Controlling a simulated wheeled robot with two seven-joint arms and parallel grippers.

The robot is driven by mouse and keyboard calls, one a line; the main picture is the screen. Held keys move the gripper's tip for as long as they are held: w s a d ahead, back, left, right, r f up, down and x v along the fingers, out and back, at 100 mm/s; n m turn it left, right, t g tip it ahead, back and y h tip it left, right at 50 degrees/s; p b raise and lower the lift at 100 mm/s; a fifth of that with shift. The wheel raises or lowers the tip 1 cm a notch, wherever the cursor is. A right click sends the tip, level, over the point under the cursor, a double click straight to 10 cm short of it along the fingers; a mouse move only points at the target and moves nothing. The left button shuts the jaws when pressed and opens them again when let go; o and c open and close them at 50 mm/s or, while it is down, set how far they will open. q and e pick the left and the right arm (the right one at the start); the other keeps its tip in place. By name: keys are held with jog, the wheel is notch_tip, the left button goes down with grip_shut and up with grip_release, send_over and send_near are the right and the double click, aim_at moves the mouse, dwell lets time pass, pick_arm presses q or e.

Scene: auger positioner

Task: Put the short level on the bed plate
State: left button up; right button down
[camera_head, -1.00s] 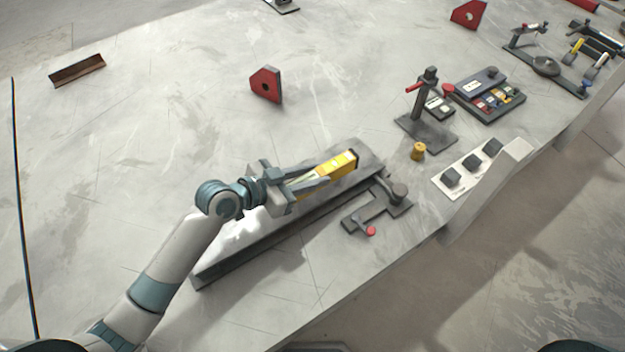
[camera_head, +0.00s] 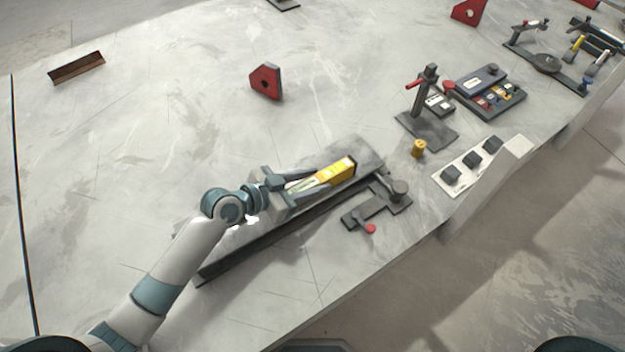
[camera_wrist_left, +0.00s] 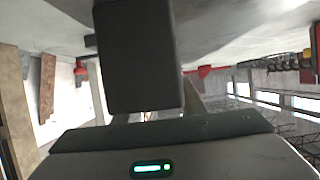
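The short level (camera_head: 338,170) is a yellow bar with a dark end. My left gripper (camera_head: 312,184) has one finger along each side of it and is shut on it. The level lies lengthwise over the bed plate (camera_head: 365,153), a long dark steel bar; I cannot tell if they touch. In the left wrist view a dark block, seemingly the level's end (camera_wrist_left: 140,55), fills the upper middle and hides most of the fingers. My right gripper is not in view.
A dark bracket with a red knob (camera_head: 370,228) lies close beside the plate's right side. A yellow cylinder (camera_head: 418,149), a dark stand (camera_head: 428,130) and a white strip with black blocks (camera_head: 470,165) are farther right.

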pick_arm(q)
jog(key=shift+o, duration=0.3)
jog(key=shift+r, duration=0.15)
jog(key=shift+r+p, duration=0.45)
jog(key=shift+p, duration=0.1)
jog(key=b+v, duration=0.3)
jog(key=v, duration=0.7)
jog(key=shift+s+a+f, duration=0.1)
jog(key=shift+a, duration=0.1)
jog(key=shift+v, duration=0.8)
